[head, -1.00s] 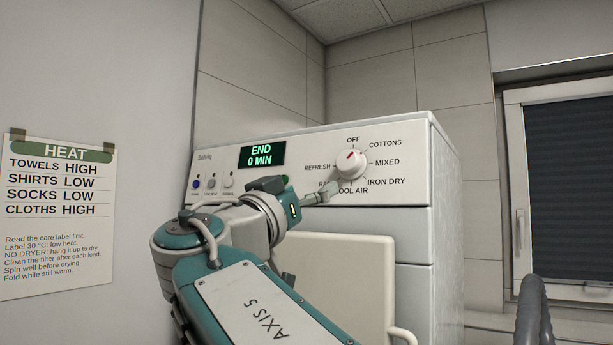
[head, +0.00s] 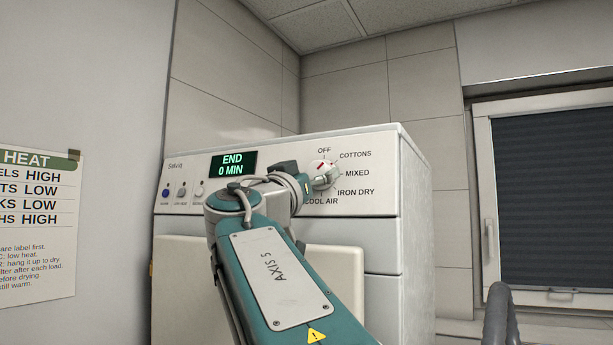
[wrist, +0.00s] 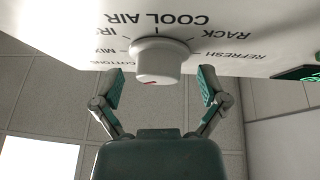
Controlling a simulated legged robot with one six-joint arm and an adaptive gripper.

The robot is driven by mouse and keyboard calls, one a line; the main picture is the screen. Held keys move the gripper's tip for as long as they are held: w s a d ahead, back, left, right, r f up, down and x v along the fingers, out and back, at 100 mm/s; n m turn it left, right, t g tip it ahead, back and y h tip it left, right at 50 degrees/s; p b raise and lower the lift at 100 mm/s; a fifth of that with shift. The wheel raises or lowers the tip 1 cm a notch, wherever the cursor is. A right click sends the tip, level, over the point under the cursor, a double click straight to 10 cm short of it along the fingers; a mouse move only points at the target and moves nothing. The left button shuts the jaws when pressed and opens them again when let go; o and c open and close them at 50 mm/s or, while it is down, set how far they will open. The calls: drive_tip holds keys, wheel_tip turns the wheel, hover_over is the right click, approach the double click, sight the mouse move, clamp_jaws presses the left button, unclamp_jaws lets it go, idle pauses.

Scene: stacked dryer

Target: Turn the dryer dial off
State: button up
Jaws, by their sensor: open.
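The dryer dial (head: 318,169) is a white round knob on the right of the dryer's control panel. Its red mark slants up and right, toward the OFF and COTTONS side; the exact setting is hard to tell. The dial also shows in the wrist view (wrist: 158,62), upside down, with a bit of red at its lower edge. My gripper (head: 325,181) is at the dial and partly covers it in the head view. In the wrist view its open fingers (wrist: 161,87) stand on either side of the dial, with a gap on both sides.
The dryer's display (head: 233,164) reads END, 0 MIN. Several small buttons (head: 182,190) sit below and left of it. A heat notice (head: 38,225) hangs on the left wall. A window with a dark blind (head: 555,190) is at the right.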

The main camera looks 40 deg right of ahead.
drive_tip(key=shift+a, duration=0.1)
drive_tip(key=c, duration=1.2)
drive_tip(key=shift+s+n+t, duration=0.1)
drive_tip(key=shift+n+t, duration=0.4)
drive_tip(key=shift+n, duration=0.2)
drive_tip(key=n+t+y, duration=0.1)
drive_tip(key=n+t, duration=0.1)
drive_tip(key=n, duration=0.1)
drive_tip(key=n+t+y, duration=0.1)
drive_tip(key=n, duration=0.2)
drive_tip(key=shift+s+t, duration=0.15)
drive_tip(key=shift+t, duration=0.25)
drive_tip(key=shift+n+t+y, duration=0.65)
drive_tip(key=shift+n+y, duration=0.2)
drive_tip(key=shift+n, duration=0.7)
drive_tip(key=shift+n+t+y, duration=0.65)
drive_tip(key=shift+n+y, duration=0.2)
drive_tip(key=shift+n, duration=1.2)
drive_tip(key=o, duration=1.2)
